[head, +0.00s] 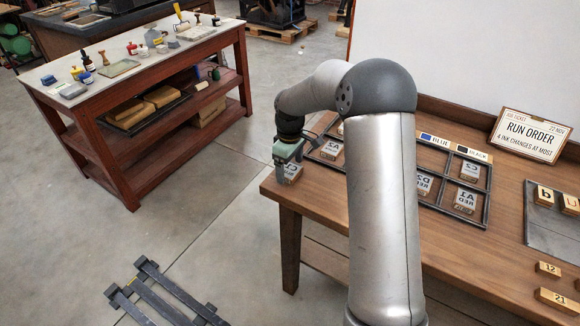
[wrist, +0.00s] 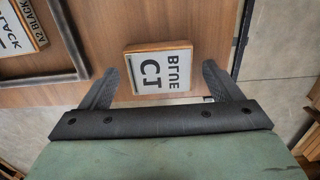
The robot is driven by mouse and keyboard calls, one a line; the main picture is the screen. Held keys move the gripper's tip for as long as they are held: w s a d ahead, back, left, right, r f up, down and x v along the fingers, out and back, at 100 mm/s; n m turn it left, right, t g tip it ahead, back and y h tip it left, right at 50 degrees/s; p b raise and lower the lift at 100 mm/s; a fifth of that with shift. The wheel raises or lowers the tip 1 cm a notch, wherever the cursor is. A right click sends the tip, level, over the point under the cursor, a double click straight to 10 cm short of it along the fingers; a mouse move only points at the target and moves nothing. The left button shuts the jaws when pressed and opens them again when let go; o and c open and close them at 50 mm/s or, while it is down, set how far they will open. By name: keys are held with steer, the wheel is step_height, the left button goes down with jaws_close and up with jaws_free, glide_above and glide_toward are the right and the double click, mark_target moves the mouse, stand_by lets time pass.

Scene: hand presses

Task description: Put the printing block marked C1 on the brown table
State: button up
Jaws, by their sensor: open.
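The printing block marked C1 (head: 289,173), a pale face with mirrored lettering and BLUE on a wooden base, lies on the brown table (head: 490,262) at its left front corner. It also shows in the wrist view (wrist: 158,70), with bare wood around it. My gripper (head: 286,158) is low over the block in the head view. In the wrist view my gripper (wrist: 159,88) is open, its two fingers on either side of the block with gaps between. The head view partly hides the block behind my gripper.
A dark divided tray (head: 489,203) holds several blocks, including C2 (head: 470,171) and A1 (head: 466,200); my arm hides part of it. A run order card (head: 531,136) stands at the back. The table's edge is close to the C1 block. A workbench (head: 130,65) stands far left.

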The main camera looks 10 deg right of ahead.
mark_target(290, 170)
step_height(290, 170, up, 12)
steer(key=shift+f, duration=0.25)
